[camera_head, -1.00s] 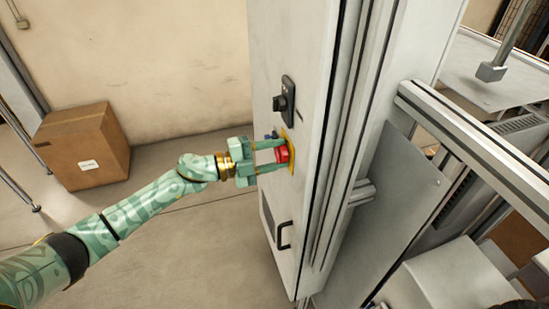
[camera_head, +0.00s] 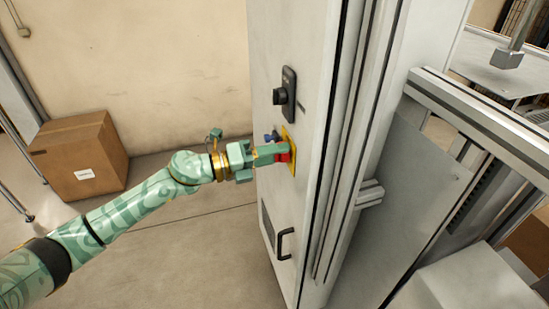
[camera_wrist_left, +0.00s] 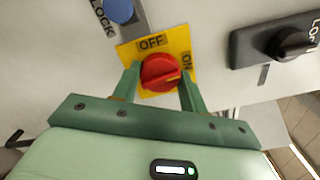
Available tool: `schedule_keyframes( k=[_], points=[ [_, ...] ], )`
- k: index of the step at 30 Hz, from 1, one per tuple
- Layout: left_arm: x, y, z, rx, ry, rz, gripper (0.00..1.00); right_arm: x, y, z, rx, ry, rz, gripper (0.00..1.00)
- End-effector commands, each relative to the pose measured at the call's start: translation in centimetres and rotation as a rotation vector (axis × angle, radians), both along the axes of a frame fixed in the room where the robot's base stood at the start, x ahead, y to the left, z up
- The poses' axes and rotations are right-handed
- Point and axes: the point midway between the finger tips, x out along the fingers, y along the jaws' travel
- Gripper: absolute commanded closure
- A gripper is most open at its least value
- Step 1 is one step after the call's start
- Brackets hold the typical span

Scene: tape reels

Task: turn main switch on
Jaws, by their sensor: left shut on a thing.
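The main switch is a red rotary knob (camera_wrist_left: 160,72) on a yellow plate (camera_wrist_left: 180,41). The plate carries the words OFF and ON. A small yellow mark on the knob lies on its ON side in the left wrist view. In the head view the red knob (camera_head: 283,157) shows on the pale cabinet's side, partly hidden by my fingers. My left gripper (camera_head: 277,153) reaches it from the left and is shut on the knob, with one finger on each side in the left wrist view. My right gripper is out of view.
The cabinet (camera_head: 270,40) also carries a black knob (camera_head: 283,95) above the switch and a handle (camera_head: 284,243) below. A blue button (camera_wrist_left: 119,10) sits beside the plate. A cardboard box (camera_head: 79,155) stands on the floor at left. Metal framing fills the right side.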

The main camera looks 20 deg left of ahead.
Motion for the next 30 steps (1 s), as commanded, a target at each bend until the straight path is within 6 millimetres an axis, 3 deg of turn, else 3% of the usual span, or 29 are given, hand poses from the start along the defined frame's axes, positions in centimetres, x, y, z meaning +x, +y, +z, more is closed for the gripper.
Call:
schedule_keyframes(
  k=[22,23,25,30],
  points=[
    [-0.06,-0.01,-0.23,0.053,-0.070,-0.002,0.80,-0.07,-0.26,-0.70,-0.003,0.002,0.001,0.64],
    [-0.06,0.00,-0.24,0.053,-0.070,-0.002,0.54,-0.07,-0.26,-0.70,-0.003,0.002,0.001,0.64],
    [-0.06,0.00,-0.22,0.053,-0.071,-0.001,0.35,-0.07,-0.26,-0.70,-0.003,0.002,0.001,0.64],
    [-0.03,0.00,-0.14,0.052,-0.071,-0.001,0.35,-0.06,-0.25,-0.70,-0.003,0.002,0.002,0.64]
  ],
)
